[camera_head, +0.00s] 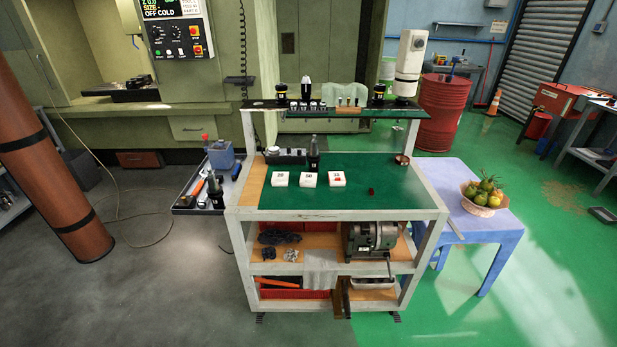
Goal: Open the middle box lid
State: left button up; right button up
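Three small white boxes stand in a row on the green top of the tooling cart (370,203). The middle box (308,180) sits between the left box (280,179) and the right box (337,179). Each shows a small dark mark on its top, and the right one also shows a bit of red. The middle box's lid looks closed, but it is too small to be sure. Neither of my grippers is in view.
A black tool holder (313,152) and a grey block (284,156) stand behind the boxes. A small dark red piece (371,191) lies to their right. A raised shelf (340,112) with tool holders spans the cart's back. A blue table (480,222) with a fruit basket (484,195) adjoins at right.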

aim_at(306, 177)
jog(key=i+l, duration=0.3)
jog(key=l, duration=0.15)
jog(key=i+l, duration=0.65)
jog(key=l, duration=0.2)
